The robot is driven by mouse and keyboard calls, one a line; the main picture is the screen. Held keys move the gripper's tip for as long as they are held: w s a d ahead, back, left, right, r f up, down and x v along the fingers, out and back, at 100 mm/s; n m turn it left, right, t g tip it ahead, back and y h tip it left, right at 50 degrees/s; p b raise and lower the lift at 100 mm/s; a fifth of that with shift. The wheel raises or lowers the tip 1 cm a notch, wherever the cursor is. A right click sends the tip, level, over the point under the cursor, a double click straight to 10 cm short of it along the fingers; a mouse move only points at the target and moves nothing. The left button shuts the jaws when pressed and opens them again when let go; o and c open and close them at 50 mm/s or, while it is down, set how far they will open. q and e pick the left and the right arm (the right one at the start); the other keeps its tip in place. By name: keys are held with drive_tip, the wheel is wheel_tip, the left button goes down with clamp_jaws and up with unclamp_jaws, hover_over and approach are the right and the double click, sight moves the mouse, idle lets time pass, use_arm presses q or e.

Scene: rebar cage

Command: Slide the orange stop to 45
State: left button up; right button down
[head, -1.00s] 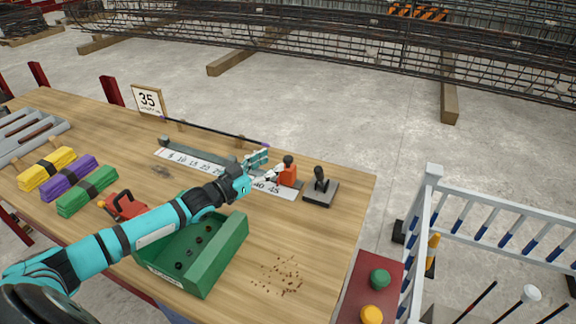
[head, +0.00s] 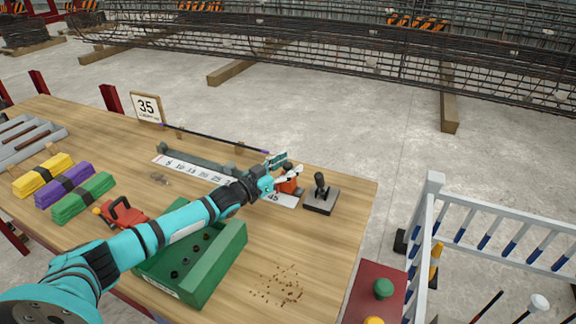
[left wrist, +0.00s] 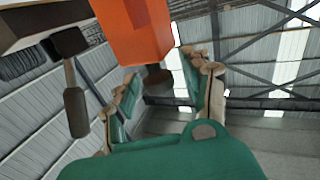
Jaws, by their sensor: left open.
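The orange stop (head: 288,187) sits near the right end of the white numbered scale (head: 190,171), just beyond the printed 45. My left gripper (head: 284,172) is open at the stop and partly covers it in the head view. In the left wrist view the orange stop (left wrist: 135,30) shows large, ahead of the two spread fingers (left wrist: 165,85). I cannot tell whether a finger touches it. The 40 mark is hidden behind my gripper. My right gripper is not in view.
A black-handled device on a grey base (head: 320,197) stands right of the scale. A green bin (head: 215,275) lies below my left arm. A thin dark bar (head: 220,138) runs behind the scale.

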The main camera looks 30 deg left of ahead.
use_arm(q)
clamp_jaws()
drive_tip(key=shift+w, duration=0.1)
idle(0.3)
drive_tip(key=shift+w+d+f, duration=0.1)
drive_tip(key=shift+f, duration=0.15)
